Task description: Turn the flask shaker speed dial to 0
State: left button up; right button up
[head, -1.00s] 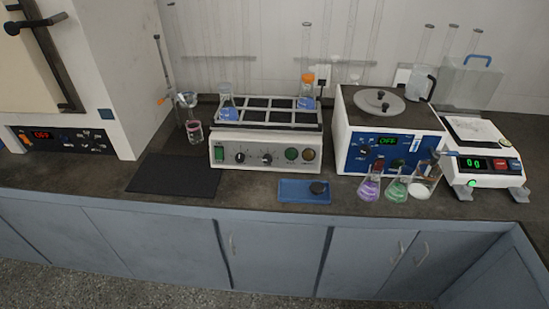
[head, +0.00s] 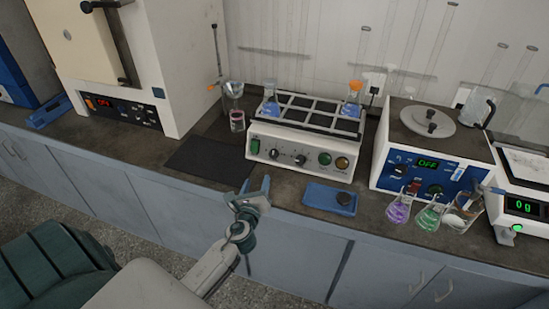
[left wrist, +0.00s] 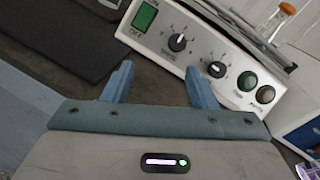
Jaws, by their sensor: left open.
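The flask shaker (head: 300,150) is a white box with a rack on top, standing on the dark bench at the centre of the head view. Its front has a green switch, a left dial (head: 274,154), a right dial (head: 300,159) and two round buttons. In the left wrist view the left dial (left wrist: 177,42) and right dial (left wrist: 217,69) are black with white pointers; their labels are too small to read surely. My left gripper (head: 258,190) is open and empty at the bench edge, in front of and apart from the panel. Its fingers (left wrist: 160,70) point toward the panel.
Flasks stand in the shaker rack. A black mat (head: 210,158) lies left of the shaker. A blue tray (head: 330,199) with a dark round thing lies in front at right. A purple flask (head: 399,207) and a green flask (head: 429,215) stand farther right.

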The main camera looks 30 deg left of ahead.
aim_at(273, 156)
pick_arm(q)
jog(key=w+m, duration=0.1)
jog(key=m, duration=0.1)
jog(key=w+d+m+t+h, duration=0.1)
jog(key=shift+w+m, duration=0.3)
jog(key=shift+m, duration=0.1)
jog(key=shift+w+m, duration=0.3)
jog(key=shift+w, duration=0.05)
jog(key=x, duration=1)
jog(key=shift+w, duration=0.1)
jog(key=c, duration=1)
